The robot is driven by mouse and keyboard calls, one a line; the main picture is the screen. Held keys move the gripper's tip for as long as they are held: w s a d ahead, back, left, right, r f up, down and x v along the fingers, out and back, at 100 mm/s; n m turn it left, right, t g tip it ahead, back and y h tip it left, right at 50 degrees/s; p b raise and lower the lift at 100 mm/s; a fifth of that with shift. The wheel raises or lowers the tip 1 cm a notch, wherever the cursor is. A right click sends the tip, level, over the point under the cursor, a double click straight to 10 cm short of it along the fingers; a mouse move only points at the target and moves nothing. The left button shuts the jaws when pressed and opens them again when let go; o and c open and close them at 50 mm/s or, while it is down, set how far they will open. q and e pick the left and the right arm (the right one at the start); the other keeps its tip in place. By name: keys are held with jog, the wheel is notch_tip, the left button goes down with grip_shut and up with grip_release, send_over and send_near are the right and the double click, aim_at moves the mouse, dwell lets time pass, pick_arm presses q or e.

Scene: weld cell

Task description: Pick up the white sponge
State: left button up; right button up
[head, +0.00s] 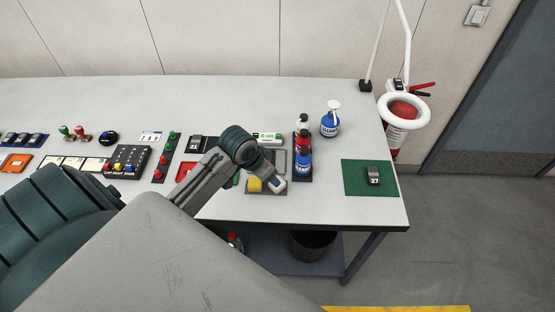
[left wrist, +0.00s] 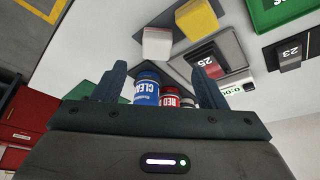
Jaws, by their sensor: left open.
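The white sponge (head: 278,185) lies next to the yellow sponge (head: 254,184) on a dark grey mat (head: 266,192) near the front of the table. In the left wrist view the white sponge (left wrist: 157,43) shows as a pale block beyond the gap between my fingers, with the yellow sponge (left wrist: 197,18) beside it. My left gripper (left wrist: 160,80) is open, its fingers apart and nothing visibly held. In the head view my left gripper (head: 270,176) is over the mat, partly covering the white sponge. My right gripper is not in view.
A green mat (head: 357,178) bears a dark block marked 27. Button panels (head: 127,160) and stamps fill the left. The table's back is clear.

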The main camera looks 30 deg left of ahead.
aim_at(272, 191)
pick_arm(q)
jog(key=x, duration=0.3)
jog(key=shift+w+d+f+p, duration=0.2)
jog(key=shift+w+f+p, duration=0.25)
jog(key=shift+p, duration=0.3)
jog(key=p+x, duration=0.1)
jog(key=x, duration=0.2)
jog(key=shift+d+f+p, duration=0.15)
jog(key=shift+d+p, duration=0.05)
jog(key=shift+p, duration=0.1)
jog(key=shift+w+f, duration=0.2)
jog(key=shift+f, duration=0.35)
jog(key=c, duration=1.1)
jog(key=shift+r, duration=0.1)
jog(key=shift+c, duration=0.2)
